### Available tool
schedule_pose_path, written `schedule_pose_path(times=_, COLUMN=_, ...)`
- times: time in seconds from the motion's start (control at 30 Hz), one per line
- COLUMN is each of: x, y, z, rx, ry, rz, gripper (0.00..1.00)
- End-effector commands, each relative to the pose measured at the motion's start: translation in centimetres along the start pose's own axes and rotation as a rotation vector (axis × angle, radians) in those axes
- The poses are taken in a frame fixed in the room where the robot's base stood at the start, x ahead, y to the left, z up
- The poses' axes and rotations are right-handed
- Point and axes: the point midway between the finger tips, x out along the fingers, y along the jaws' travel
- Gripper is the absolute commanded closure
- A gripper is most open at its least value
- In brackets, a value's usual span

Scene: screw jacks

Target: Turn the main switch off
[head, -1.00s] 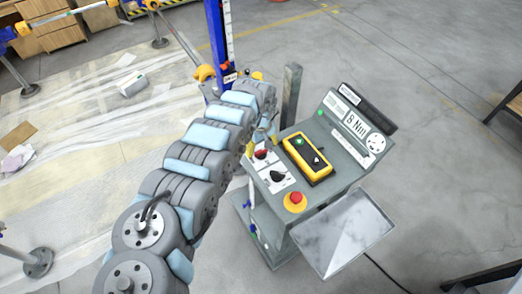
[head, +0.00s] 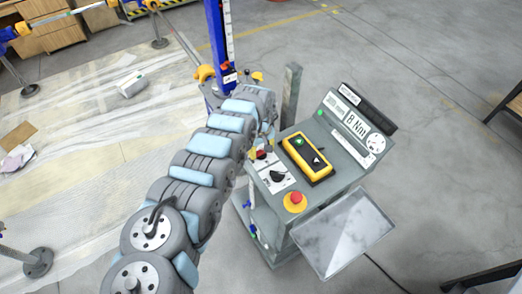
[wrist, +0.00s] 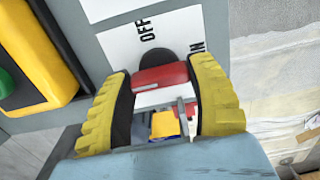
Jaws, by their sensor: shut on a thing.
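The main switch has a red handle (wrist: 160,78) on a round black base, on a white plate marked OFF and another partly hidden word. In the head view the red handle (head: 261,155) shows at the left edge of the control panel, just right of my arm. My gripper (wrist: 158,88) has its yellow ridged fingers on either side of the handle and is shut on it. In the head view my arm hides most of the gripper. Part of the switch base and label is hidden behind the fingers.
A second black knob (head: 278,175), a red stop button (head: 295,201) and a yellow button box (head: 307,157) sit close by on the grey panel. A metal tray (head: 343,235) juts out in front. A blue post (head: 220,40) stands behind.

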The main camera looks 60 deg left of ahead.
Motion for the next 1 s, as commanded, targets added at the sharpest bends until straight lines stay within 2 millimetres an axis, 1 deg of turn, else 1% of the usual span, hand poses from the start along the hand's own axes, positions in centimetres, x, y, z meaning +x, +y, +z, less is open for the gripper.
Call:
schedule_pose_path(times=0.27, x=-0.11, y=0.05, z=0.05, rx=0.040, ry=0.000, rz=0.000, gripper=0.78)
schedule_pose_path(times=0.47, x=-0.13, y=-0.01, z=0.24, rx=0.148, ry=-0.004, rz=-0.004, gripper=0.78)
schedule_pose_path(times=1.0, x=-0.01, y=0.16, z=0.10, rx=0.642, ry=0.000, rz=0.001, gripper=0.78)
